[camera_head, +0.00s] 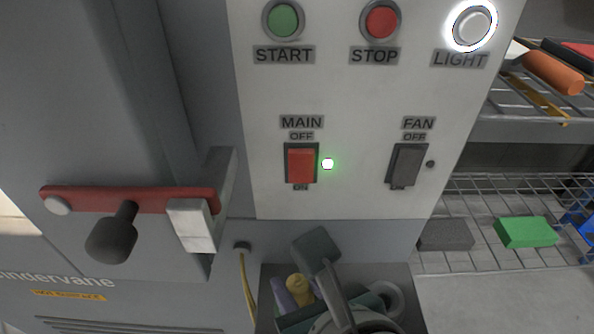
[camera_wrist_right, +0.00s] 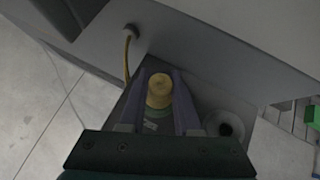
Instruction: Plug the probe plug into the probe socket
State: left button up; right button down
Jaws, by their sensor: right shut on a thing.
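The yellow probe plug (camera_head: 298,286) is between the purple-grey fingers of my right gripper (camera_head: 294,293), low in the head view. In the right wrist view my right gripper (camera_wrist_right: 164,92) is shut on the plug (camera_wrist_right: 159,92), whose rounded yellow end shows between the fingers. A pale grey ring with a dark centre, which looks like the probe socket (camera_wrist_right: 225,127), lies to the right of the fingers, apart from the plug. It also shows in the head view (camera_head: 388,298), partly hidden by my arm. My left gripper is not in view.
A yellow cable (camera_head: 247,284) hangs from a grey gland left of my gripper. Above is the control panel (camera_head: 350,95) with a lit LIGHT button and switches. A red latch bar (camera_head: 130,198) with a dark knob is at left. A wire shelf (camera_head: 470,215) holds blocks at right.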

jog(key=c, duration=0.5)
grip_release()
jog(key=shift+c, duration=0.2)
jog(key=p+v, duration=0.4)
jog(key=v, duration=0.6)
jog(key=shift+p, duration=0.3)
